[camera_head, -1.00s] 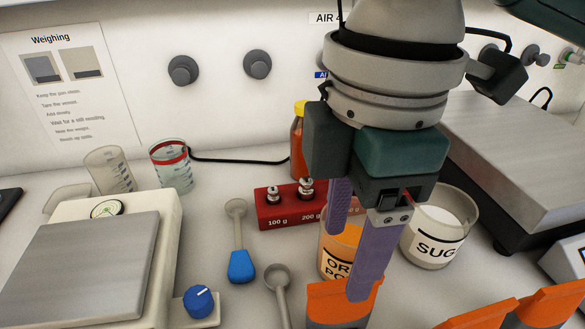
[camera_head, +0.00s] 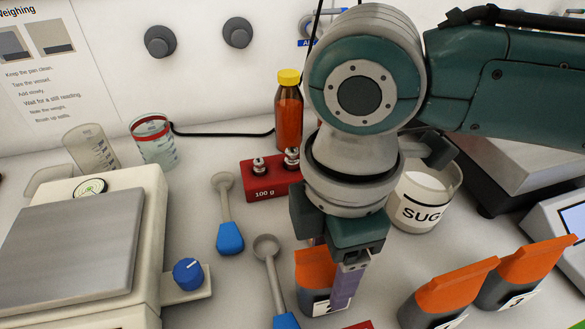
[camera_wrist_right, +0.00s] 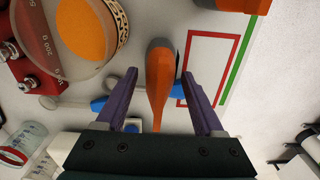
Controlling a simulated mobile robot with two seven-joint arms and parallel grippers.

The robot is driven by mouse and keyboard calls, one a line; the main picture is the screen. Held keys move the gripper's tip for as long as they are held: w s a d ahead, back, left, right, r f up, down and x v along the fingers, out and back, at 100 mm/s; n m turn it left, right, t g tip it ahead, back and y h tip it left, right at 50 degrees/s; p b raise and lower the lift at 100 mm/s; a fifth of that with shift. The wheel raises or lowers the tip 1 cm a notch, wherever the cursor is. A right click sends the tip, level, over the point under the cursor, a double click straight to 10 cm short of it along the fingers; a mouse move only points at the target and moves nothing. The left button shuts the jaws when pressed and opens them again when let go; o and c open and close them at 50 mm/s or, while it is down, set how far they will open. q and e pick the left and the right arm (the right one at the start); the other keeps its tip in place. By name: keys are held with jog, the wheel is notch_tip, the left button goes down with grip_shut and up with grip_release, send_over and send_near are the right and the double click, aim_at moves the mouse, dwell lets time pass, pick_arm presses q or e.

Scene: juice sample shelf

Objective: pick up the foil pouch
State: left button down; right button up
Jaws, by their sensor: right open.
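Several foil pouches with orange tops and dark grey bodies stand on the table. One pouch (camera_head: 315,270) is at my right gripper (camera_head: 335,268); two others, a middle pouch (camera_head: 450,290) and a far-right pouch (camera_head: 530,265), stand to the right. In the right wrist view, the pouch (camera_wrist_right: 160,85) lies between the two purple fingers of my right gripper (camera_wrist_right: 160,78). The fingers are open, with a gap on each side. In the head view, a finger hides part of this pouch. My left gripper is not in view.
A scale (camera_head: 75,240) with a blue knob stands left. Two spoons lie left of the pouch, the nearer one (camera_head: 270,260) close by. Behind are a red weight block (camera_head: 262,190), a juice bottle (camera_head: 288,115) and a sugar tub (camera_head: 425,205). An orange-filled container (camera_wrist_right: 85,28) is near the fingers.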

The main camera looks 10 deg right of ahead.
grip_shut()
dwell(0.4)
dwell(0.9)
